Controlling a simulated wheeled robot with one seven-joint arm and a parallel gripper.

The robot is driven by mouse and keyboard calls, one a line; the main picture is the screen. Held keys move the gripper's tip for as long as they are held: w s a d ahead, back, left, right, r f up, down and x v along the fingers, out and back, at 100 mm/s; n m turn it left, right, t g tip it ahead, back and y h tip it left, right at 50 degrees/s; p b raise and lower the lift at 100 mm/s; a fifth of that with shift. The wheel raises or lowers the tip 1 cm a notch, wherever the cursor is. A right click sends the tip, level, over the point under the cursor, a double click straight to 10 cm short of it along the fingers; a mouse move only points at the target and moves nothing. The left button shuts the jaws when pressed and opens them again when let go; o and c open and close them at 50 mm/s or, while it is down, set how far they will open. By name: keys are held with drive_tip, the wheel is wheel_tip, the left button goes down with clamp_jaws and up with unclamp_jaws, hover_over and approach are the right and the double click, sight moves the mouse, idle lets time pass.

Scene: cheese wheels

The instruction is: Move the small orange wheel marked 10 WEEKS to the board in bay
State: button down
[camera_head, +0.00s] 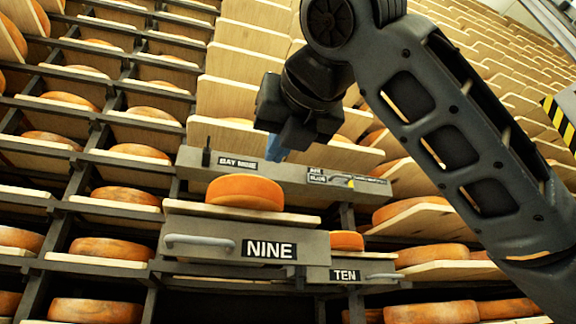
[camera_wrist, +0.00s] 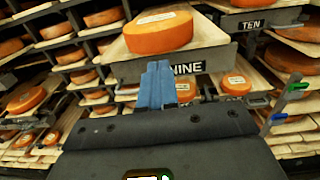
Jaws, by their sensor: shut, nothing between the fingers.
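My gripper (camera_head: 280,154) hangs above and behind the pulled-out board signed NINE (camera_head: 192,262) in the head view. Its blue fingers (camera_wrist: 157,85) are together and empty in the wrist view. A large orange wheel (camera_head: 244,192) lies on the NINE board; a pale label shows on its top in the wrist view (camera_wrist: 158,34). A smaller orange wheel (camera_head: 347,241) sits right of it, just above the sign TEN (camera_head: 345,275). The wrist view shows another small wheel with a pale label (camera_wrist: 235,86). I cannot read 10 WEEKS on any wheel.
A grey ledge with a BAY NINE sign (camera_head: 239,165) runs behind the NINE board, with a small dark upright object at its left end. Racks of boards with orange wheels (camera_head: 128,196) fill both sides. Metal handles (camera_head: 200,241) stick out at the fronts.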

sight(256, 184)
drive_tip(key=p+x, duration=0.2)
drive_tip(key=x, duration=0.7)
drive_tip(key=shift+w+a+p, duration=0.1)
drive_tip(key=shift+w+p, duration=0.1)
drive_tip(key=shift+p, duration=0.1)
